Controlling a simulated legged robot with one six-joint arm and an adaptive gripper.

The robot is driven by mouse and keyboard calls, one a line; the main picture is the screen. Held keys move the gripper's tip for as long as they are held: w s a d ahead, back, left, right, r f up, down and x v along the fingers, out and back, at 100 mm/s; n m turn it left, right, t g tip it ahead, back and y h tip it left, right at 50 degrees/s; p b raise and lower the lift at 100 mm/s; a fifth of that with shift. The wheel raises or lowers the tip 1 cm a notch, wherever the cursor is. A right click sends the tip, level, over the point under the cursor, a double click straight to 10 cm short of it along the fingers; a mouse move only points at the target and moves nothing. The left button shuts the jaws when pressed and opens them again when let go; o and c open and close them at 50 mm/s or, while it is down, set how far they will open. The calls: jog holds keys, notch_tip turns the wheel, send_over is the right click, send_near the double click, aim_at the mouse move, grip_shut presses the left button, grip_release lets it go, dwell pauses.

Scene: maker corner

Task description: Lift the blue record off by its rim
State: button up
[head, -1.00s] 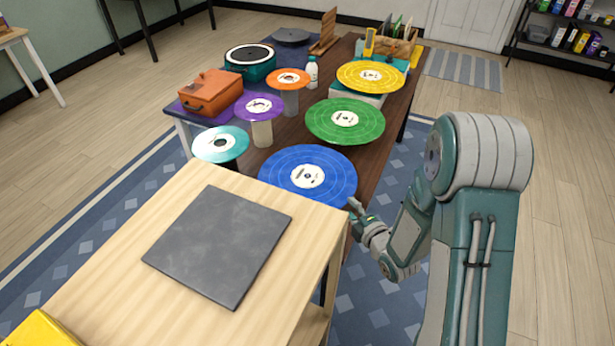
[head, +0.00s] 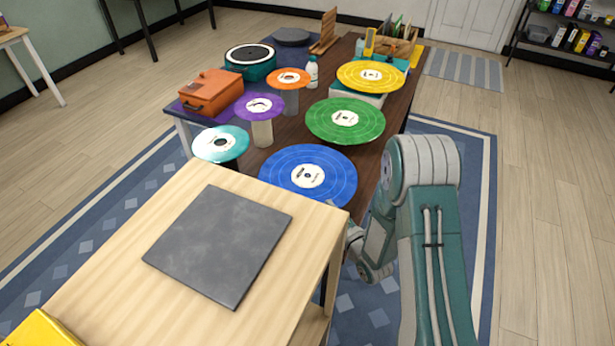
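The blue record (head: 330,180), with a white label, lies flat at the near end of the dark wood table, just beyond the light wood stand. What holds it up is hidden beneath it. My gripper (head: 338,207) is at the record's near right rim, low beside the stand's corner. Only a small part of it shows; the stand and my arm hide the rest. I cannot tell whether its fingers are around the rim, touching it or apart. The record looks level.
A green record (head: 365,125) lies just behind the blue one, and a teal record (head: 235,147) is to its left. Purple (head: 245,112), orange (head: 278,78) and yellow (head: 350,72) records stand farther back. The light wood stand (head: 120,260) holds a bare grey square mat (head: 215,250).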

aim_at(323, 200)
jog(key=x, duration=0.4)
jog(key=shift+f, duration=0.15)
jog(key=shift+d, duration=0.1)
grip_shut()
